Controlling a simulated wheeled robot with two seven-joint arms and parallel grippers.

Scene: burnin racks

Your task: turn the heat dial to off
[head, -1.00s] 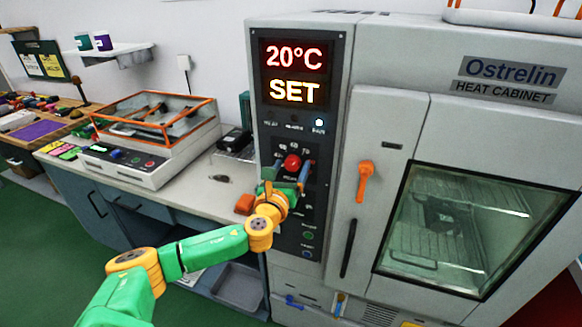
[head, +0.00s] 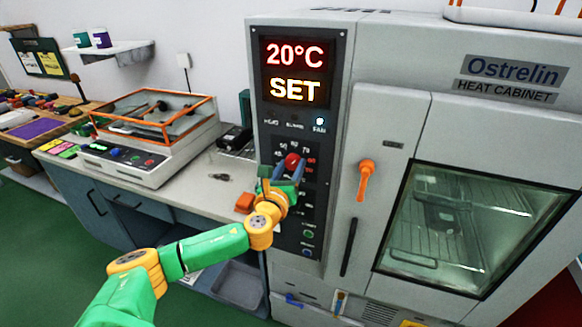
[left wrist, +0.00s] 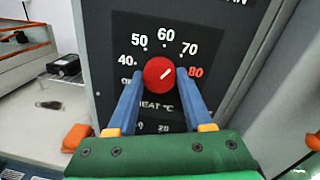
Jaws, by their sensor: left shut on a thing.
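The red heat dial (left wrist: 158,74) sits on the dark control panel (left wrist: 205,28) of the heat cabinet. The "off" end of the scale at the lower left is partly hidden by a finger. My left gripper (left wrist: 160,82) has its two blue fingers shut on the dial, one on each side. In the head view the dial (head: 292,161) shows red above my left gripper (head: 285,170). My right gripper is not in view.
The cabinet display (head: 294,70) reads 20°C and SET, and the FAN lamp (head: 319,121) is lit. An orange door handle (head: 366,178) stands out to the right of the panel. A bench (head: 180,193) with a clear-lidded instrument (head: 150,150) stands to the left.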

